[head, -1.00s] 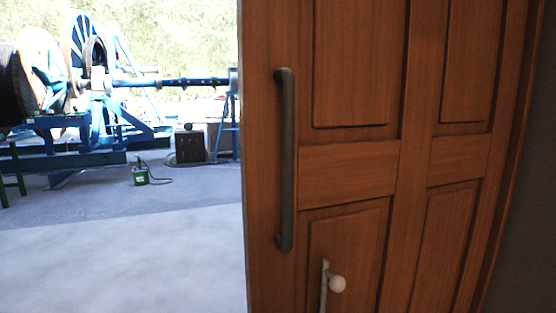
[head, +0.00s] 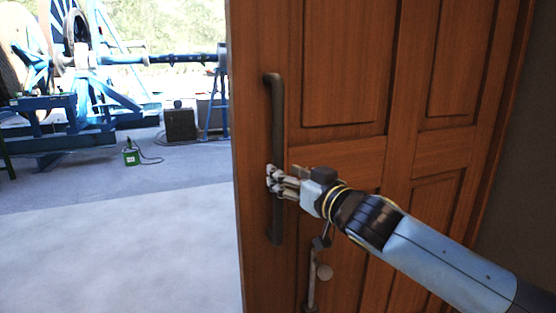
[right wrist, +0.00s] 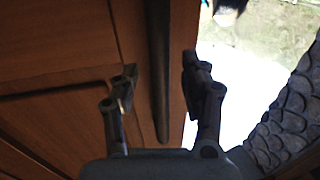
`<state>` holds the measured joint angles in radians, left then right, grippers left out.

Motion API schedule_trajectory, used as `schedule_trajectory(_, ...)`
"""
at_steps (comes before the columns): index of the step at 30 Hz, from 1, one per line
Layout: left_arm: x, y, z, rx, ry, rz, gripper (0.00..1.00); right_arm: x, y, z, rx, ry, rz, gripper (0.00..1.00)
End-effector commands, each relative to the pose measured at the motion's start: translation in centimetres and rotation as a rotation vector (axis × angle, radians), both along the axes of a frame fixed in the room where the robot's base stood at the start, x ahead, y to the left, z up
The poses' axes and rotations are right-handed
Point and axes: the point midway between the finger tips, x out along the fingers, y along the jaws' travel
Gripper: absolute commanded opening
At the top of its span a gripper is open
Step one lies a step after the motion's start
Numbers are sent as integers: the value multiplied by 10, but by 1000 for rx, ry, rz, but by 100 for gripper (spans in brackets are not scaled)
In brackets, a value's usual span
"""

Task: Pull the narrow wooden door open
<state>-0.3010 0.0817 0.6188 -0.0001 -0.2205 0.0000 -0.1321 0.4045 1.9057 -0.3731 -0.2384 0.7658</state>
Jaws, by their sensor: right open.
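The narrow wooden door (head: 345,75) with inset panels fills the right half of the head view. Its left edge is free, with a bright yard showing beyond it. A long dark upright bar handle (head: 277,115) runs near that edge. My right gripper (head: 273,178) is at the lower half of the handle. In the right wrist view the handle (right wrist: 159,70) runs between the spread, open fingers (right wrist: 160,82). I cannot tell whether either finger touches it.
Left of the door the pale floor (head: 130,245) is clear. Further back are a green box (head: 130,156), a dark box (head: 180,125) and blue reel machinery (head: 95,90).

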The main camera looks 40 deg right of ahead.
Motion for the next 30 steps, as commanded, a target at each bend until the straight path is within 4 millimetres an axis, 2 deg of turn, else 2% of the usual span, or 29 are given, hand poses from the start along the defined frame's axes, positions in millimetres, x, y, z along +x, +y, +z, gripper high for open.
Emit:
schedule_trajectory(1, 0, 0, 9, 0, -1, 0, 40, 10, 0, 5, 5, -1, -2, 46)
schedule_trajectory(7, 1, -1, 19, -2, -2, 1, 40, 32, -1, 2, 1, 0, 0, 46)
schedule_trajectory(18, 2, -2, 19, -3, -3, 0, 40, 37, -1, -1, 0, 1, 0, 44)
schedule_trajectory(28, 2, -2, 19, -2, -4, 1, 40, 37, -1, -1, 0, 0, 0, 1)
schedule_trajectory(30, 2, -2, 19, -2, -4, 1, 40, 37, -1, -1, 0, 0, 0, 0)
